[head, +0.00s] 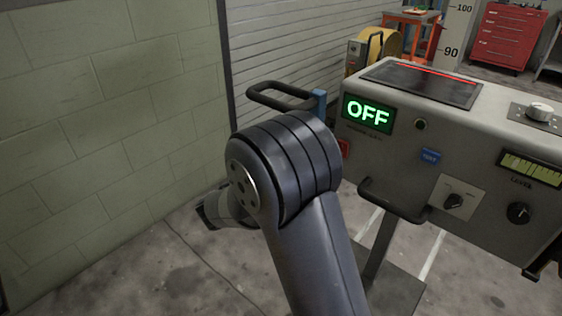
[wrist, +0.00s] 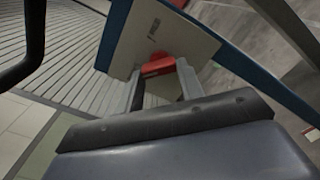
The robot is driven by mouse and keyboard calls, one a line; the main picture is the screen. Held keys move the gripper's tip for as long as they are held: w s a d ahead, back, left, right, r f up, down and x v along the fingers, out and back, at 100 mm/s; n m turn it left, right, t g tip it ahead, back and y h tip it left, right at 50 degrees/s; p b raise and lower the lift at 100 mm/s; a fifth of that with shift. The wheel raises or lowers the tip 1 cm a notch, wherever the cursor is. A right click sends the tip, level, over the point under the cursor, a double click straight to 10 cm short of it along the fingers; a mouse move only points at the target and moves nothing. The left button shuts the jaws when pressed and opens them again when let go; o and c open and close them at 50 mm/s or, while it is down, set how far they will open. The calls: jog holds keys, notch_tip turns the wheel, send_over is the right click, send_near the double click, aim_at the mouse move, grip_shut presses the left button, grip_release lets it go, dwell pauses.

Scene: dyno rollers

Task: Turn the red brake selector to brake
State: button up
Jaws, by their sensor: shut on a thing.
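In the wrist view the red brake selector (wrist: 158,66) sticks out from a pale plate (wrist: 165,35) with blue edges. My gripper (wrist: 160,78) has one finger on each side of the selector's red handle and is shut on it. The marks on the plate are too small and tilted to read, so I cannot tell which position the selector points to. In the head view my arm covers the gripper and the selector.
The grey console (head: 400,155) fills the right, with a green "OFF" display (head: 367,114), knobs and a blue button (head: 430,156). Black handles (head: 280,97) jut out near my arm. A block wall (head: 100,120) stands left; the floor before it is clear.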

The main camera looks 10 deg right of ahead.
dwell(0.3)
jog(key=o, duration=1)
jog(key=shift+a, duration=0.1)
jog(key=v, duration=1)
jog(key=shift+s+a+p, duration=0.25)
jog(key=shift+a+p, duration=0.05)
jog(key=shift+d, duration=0.1)
jog(key=b+x, duration=0.1)
jog(key=x, duration=0.9)
jog(key=shift+w+d, duration=0.25)
